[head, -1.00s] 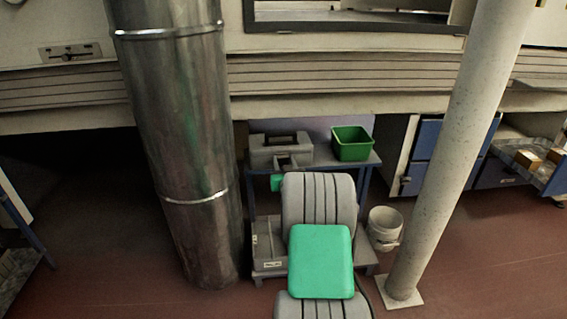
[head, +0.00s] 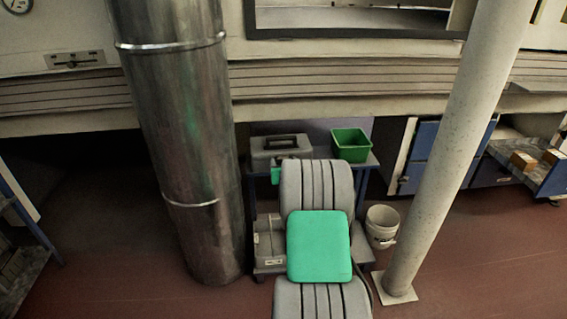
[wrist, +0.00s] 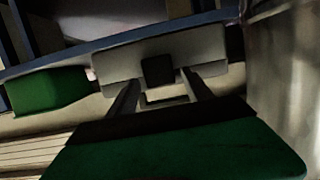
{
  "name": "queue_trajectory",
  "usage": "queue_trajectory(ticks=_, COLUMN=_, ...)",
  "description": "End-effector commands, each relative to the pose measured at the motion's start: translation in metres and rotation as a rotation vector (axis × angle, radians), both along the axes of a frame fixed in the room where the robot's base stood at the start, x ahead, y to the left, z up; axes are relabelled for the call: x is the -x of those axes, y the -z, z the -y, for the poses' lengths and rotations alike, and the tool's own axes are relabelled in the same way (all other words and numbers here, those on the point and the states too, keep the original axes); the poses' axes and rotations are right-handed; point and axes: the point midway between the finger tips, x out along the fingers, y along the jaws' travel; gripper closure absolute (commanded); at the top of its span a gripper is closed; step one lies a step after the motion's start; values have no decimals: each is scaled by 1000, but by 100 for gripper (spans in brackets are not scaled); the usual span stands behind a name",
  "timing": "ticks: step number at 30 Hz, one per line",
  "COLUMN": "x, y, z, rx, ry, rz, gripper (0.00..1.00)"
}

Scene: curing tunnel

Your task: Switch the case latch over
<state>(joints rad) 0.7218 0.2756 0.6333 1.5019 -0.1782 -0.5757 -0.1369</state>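The grey case (head: 270,155) with a dark handle on top sits on a blue-framed shelf table, behind my arm in the head view. In the wrist view, which looks upside down, the case (wrist: 213,50) is straight ahead. A small dark square block (wrist: 158,71) on its face looks like the latch; which way it is set I cannot tell. My gripper (wrist: 160,78) is open, its two fingers apart on either side of the block in the picture. I cannot tell whether they touch anything. In the head view my arm hides the gripper and the case's lower right part.
A green bin (head: 351,145) stands on the table (head: 368,162) right of the case, also in the wrist view (wrist: 45,91). A thick metal pipe (head: 180,130) rises close on the left. A pale post (head: 440,150) and a white bucket (head: 382,226) are on the right.

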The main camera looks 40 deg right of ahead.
Motion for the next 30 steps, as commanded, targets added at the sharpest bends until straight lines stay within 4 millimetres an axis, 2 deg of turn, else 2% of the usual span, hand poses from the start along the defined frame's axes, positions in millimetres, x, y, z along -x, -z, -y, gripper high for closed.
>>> queue_trajectory(ticks=9, x=3, y=-3, z=-2, rx=1, ry=0, rz=2, gripper=38)
queue_trajectory(ticks=21, x=59, y=-21, z=-38, rx=0, ry=1, rz=0, gripper=38)
queue_trajectory(ticks=30, x=63, y=-20, z=-41, rx=0, ry=-1, rz=0, gripper=38)
